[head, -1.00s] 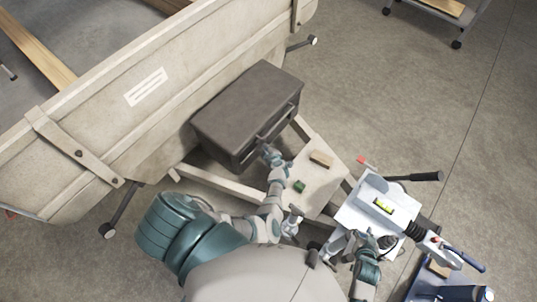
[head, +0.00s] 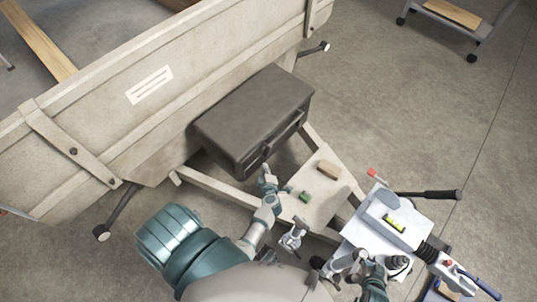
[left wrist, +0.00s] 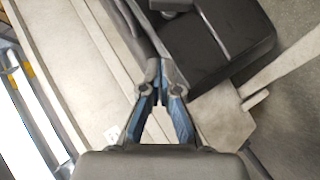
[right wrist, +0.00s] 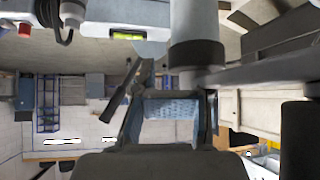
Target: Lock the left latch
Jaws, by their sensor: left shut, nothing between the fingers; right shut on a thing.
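A dark grey box (head: 250,112) sits on the trailer drawbar, with a handle (head: 287,129) on its front. A small dark fitting, seemingly the left latch (head: 266,149), is at the left of that front; its state is too small to tell. My left gripper (head: 267,174) is shut and empty, just in front of the box below this fitting. In the left wrist view its fingertips (left wrist: 161,84) meet beside the dark box (left wrist: 215,42). My right gripper (right wrist: 170,100) is shut on a grey part near the white hitch cover; its grip is partly hidden.
The trailer wall (head: 170,85) stands behind the box. A wooden block (head: 328,169) and a green block (head: 305,197) lie on the drawbar plate (head: 312,208). The white hitch cover (head: 375,235) with a level and black lever is at right. Open floor lies beyond.

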